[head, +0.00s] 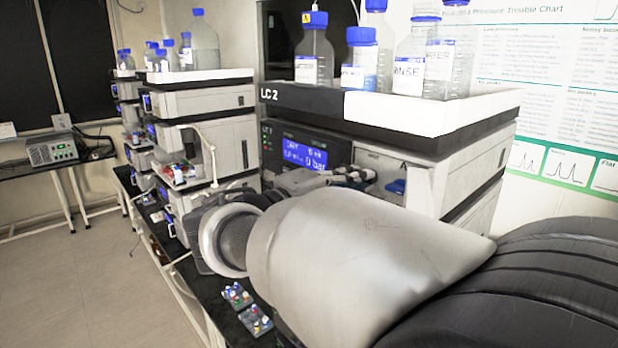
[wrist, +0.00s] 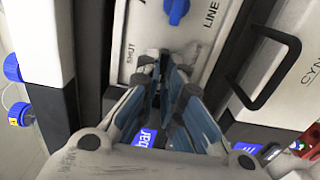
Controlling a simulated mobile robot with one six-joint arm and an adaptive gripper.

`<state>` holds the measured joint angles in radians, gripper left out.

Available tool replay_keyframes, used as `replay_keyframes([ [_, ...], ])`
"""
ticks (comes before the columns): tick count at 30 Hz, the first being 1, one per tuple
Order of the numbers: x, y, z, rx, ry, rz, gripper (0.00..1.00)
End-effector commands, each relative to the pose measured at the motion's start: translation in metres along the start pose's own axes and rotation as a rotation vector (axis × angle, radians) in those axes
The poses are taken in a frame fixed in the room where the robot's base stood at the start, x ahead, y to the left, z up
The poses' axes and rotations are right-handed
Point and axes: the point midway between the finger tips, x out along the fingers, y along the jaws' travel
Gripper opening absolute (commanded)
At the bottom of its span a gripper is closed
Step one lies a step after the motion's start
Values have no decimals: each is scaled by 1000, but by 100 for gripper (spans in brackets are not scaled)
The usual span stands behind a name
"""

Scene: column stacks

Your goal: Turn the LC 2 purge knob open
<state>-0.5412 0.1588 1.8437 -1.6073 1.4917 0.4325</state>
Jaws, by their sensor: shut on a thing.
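The LC 2 stack (head: 270,97) stands at the centre right in the head view, with a lit blue display (head: 305,155) on its front. My gripper (head: 358,175) is at its pale front panel, right of the display. In the wrist view my gripper (wrist: 168,62) has its fingertips against that panel (wrist: 150,30), beside the SHUT lettering. It is shut on what appears to be the purge knob, which the fingers hide; its turn angle cannot be told. A separate blue knob (wrist: 176,12) sits just beyond, between the letter A and LINE, and also shows in the head view (head: 395,187).
Capped bottles (head: 408,60) stand in the white-rimmed tray (head: 440,118) on top of LC 2. A black handle (wrist: 268,68) sticks out beside the panel in the wrist view. Other stacks (head: 205,100) stand to the left. Small vial racks (head: 238,296) lie on the bench below.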

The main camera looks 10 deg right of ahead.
Motion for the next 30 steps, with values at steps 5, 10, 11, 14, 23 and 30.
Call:
replay_keyframes([
  [5, 0, 0, 0, -1, 0, 0, 0],
  [10, 0, 0, 0, 0, 0, 0, 8],
  [11, 0, 0, 0, 0, 0, 0, 10],
  [14, 0, 0, 0, 0, 0, 0, 17],
  [23, 0, 0, 0, 0, 0, 0, 28],
  [30, -5, 0, -1, 1, 2, 0, 28],
])
